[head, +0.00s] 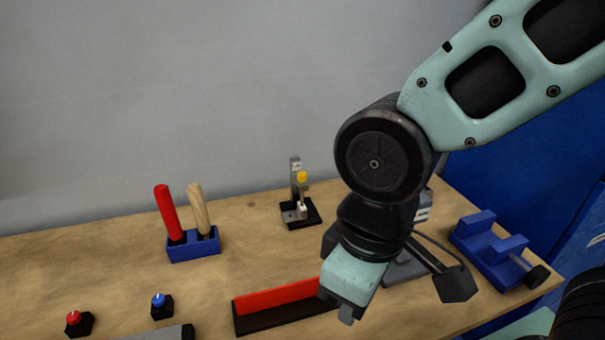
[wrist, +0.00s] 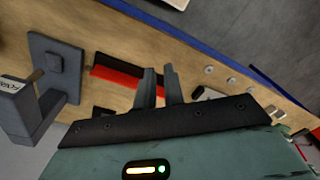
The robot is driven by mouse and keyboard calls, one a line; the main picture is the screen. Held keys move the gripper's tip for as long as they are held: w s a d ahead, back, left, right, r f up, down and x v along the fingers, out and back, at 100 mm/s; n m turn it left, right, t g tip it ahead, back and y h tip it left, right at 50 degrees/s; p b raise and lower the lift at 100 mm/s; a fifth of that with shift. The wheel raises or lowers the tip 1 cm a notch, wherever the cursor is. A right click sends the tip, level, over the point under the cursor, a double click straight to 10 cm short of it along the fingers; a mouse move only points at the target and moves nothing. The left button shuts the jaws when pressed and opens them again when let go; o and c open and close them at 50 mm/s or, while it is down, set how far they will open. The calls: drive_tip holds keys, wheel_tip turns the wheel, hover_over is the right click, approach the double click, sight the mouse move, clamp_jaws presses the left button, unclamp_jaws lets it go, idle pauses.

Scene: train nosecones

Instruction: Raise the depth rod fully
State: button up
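A small gauge-like stand (head: 296,195) has a black base, a grey upright and a yellow knob (head: 301,177). It stands toward the back of the bench in the head view, and it may carry the depth rod; I cannot tell the rod apart for certain. My gripper (head: 345,314) points down over the front part of the bench, to the right of and nearer than this stand, apart from it. In the wrist view my gripper (wrist: 161,78) shows two fingers with a gap between them and nothing held. I cannot make out the stand in the wrist view.
A red-and-black bar (head: 285,304) lies beside my gripper. A blue holder (head: 194,246) with red and wooden handles stands left. Red (head: 77,321) and blue (head: 161,304) knobs sit in front. A blue vise (head: 490,249) is at right. A grey machine (wrist: 55,68) is partly hidden by my arm in the head view.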

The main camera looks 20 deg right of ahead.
drive_tip(key=o, duration=0.6)
drive_tip(key=shift+w+a+f+t+y+b, duration=0.2)
drive_tip(key=shift+w+f+b, duration=0.2)
drive_tip(key=shift+w+f, duration=0.2)
drive_tip(key=shift+w+a+f+t+y+b, duration=0.1)
drive_tip(key=shift+w+a+f+t+b, duration=0.1)
drive_tip(key=shift+w+f+b, duration=0.3)
drive_tip(key=shift+c, duration=0.2)
drive_tip(key=w+a+f+m+t+y+b, duration=0.1)
drive_tip(key=w+f+t+y+b, duration=0.15)
drive_tip(key=w+f, duration=0.35)
drive_tip(key=m+t+b, duration=0.3)
drive_tip(key=t+b, duration=0.7)
drive_tip(key=b, duration=0.1)
approach(304, 177)
drive_tip(key=s+a+f, duration=0.5)
drive_tip(key=a, duration=0.2)
drive_tip(key=w+d+r+m+t+b, duration=0.1)
drive_tip(key=w+d+m+t+b, duration=0.1)
drive_tip(key=w+d+t+b, duration=0.3)
drive_tip(key=shift+g+h, duration=0.25)
drive_tip(key=shift+h, duration=0.2)
drive_tip(key=w+p, duration=0.1)
drive_tip(key=w, duration=0.2)
drive_tip(key=w+p, duration=0.1)
drive_tip(key=w, duration=0.6)
drive_tip(key=shift+w+a+r+p, duration=0.2)
drive_tip(key=shift+a+p, duration=0.15)
drive_tip(key=shift+p, duration=0.05)
